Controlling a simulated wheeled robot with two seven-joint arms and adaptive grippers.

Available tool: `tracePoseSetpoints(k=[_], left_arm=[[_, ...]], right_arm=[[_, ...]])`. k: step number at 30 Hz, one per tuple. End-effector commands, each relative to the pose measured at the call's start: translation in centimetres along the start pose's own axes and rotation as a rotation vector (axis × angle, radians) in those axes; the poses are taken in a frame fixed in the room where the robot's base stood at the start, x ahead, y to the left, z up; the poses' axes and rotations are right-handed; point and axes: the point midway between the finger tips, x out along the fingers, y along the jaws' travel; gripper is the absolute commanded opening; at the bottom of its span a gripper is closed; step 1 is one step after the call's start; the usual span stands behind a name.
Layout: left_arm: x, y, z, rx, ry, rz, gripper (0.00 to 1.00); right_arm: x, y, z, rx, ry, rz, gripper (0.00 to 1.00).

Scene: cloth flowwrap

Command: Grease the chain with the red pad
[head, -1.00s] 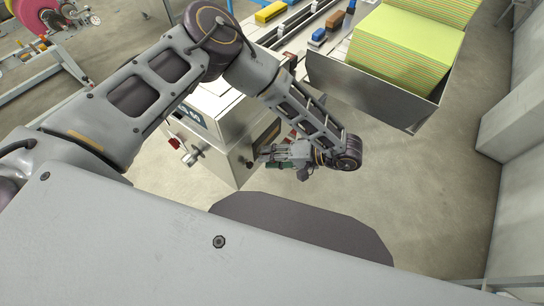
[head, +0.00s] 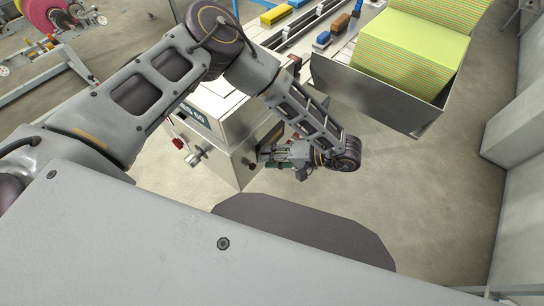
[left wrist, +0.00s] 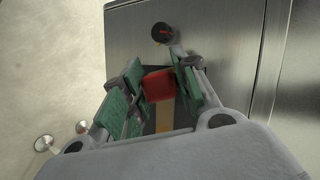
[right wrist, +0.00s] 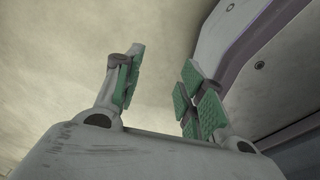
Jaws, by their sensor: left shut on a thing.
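My left gripper (head: 268,155) is at the side of the steel machine (head: 222,135), low and near its corner. In the left wrist view its green-padded fingers (left wrist: 160,88) are shut on the red pad (left wrist: 158,84). The pad is in front of a dark opening in the steel panel, with a tan strip below it. I cannot tell whether the pad touches anything inside. I cannot make out the chain. My right gripper (right wrist: 155,85) is open and empty over bare floor in the right wrist view. It does not show in the head view.
A black knob with a red mark (left wrist: 163,33) sticks out beyond the left fingers. A metal bin (head: 385,96) holds green-yellow sheets (head: 412,48). Floor on the right is clear.

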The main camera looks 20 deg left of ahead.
Motion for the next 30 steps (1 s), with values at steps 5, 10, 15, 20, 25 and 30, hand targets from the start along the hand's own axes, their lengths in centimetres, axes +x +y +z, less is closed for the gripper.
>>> tracePoseSetpoints(k=[5,10,15,20,25,30], left_arm=[[-0.1,0.1,-0.2,-0.001,0.0,0.0,0.06],[-0.3,0.4,-0.8,-0.001,0.001,0.0,0.06],[-0.7,0.7,-1.6,-0.002,0.0,0.0,0.06],[-1.1,1.0,-2.4,-0.002,0.0,0.0,0.06],[-1.4,1.2,-3.1,-0.001,0.001,0.0,0.06],[-1.6,1.2,-3.4,-0.001,0.0,0.0,0.06]], right_arm=[[0.1,-0.9,-1.6,0.007,0.02,-0.009,0.4],[0.7,-0.8,-1.4,0.005,0.018,-0.007,0.4],[1.3,-0.7,-1.3,0.004,0.018,-0.006,0.4],[1.6,-0.7,-1.3,0.004,0.018,-0.006,0.4],[2.0,-0.7,-1.2,0.004,0.018,-0.005,0.4],[2.0,-0.7,-1.2,0.004,0.018,-0.005,0.4]])
